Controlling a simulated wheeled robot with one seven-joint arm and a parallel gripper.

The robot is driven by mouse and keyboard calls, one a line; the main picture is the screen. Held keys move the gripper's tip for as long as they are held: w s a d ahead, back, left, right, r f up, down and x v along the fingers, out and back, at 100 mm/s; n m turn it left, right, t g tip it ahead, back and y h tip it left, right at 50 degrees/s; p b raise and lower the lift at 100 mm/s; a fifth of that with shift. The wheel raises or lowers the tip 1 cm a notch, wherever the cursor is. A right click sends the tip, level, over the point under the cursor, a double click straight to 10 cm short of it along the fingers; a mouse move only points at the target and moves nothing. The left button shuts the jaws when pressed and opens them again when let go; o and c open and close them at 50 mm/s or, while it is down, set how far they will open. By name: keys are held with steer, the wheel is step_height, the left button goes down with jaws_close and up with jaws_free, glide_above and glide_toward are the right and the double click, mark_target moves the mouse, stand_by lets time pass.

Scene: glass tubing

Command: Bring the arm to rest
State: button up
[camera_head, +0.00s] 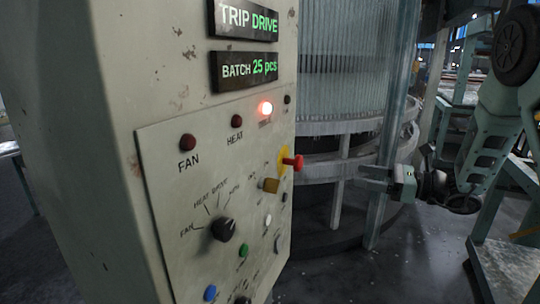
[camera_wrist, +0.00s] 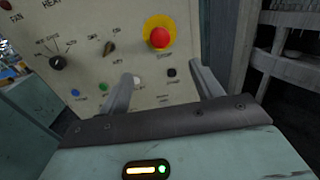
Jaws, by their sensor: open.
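My gripper (camera_head: 362,178) is at the right of the head view, its fingers pointing left toward the control panel (camera_head: 165,230) across a gap. In the wrist view my gripper (camera_wrist: 162,70) has its two grey fingers spread, with nothing between them. The panel fills the space beyond the fingertips there. The fingers do not appear to touch any control. My arm (camera_head: 490,125) reaches in from the right edge of the head view, bent downward to the wrist.
One lamp (camera_head: 265,108) is lit. Signs read TRIP DRIVE and BATCH 25 pcs. A ribbed glass cylinder (camera_head: 345,60) on a framed stand is behind.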

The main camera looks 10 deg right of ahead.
steer(key=s+a+f+n+g+h, duration=0.1)
steer(key=s+a+n+g, duration=0.55)
steer(key=a, duration=0.25)
steer(key=s+a+n+g, duration=0.5)
steer(key=s+a, duration=0.2)
steer(key=a, duration=0.3)
steer(key=s+a+f+n+h, duration=0.1)
steer(key=s+f+n+h, duration=0.1)
steer(key=s+n+h, duration=0.4)
steer(key=s+a+f+n+h, duration=0.1)
steer(key=s+f+n+h, duration=0.1)
steer(key=s+n+h, duration=0.5)
steer(key=s+n+t, duration=0.1)
steer(key=s+n, duration=0.4)
steer(key=n, duration=0.3)
steer(key=shift+s, duration=0.15)
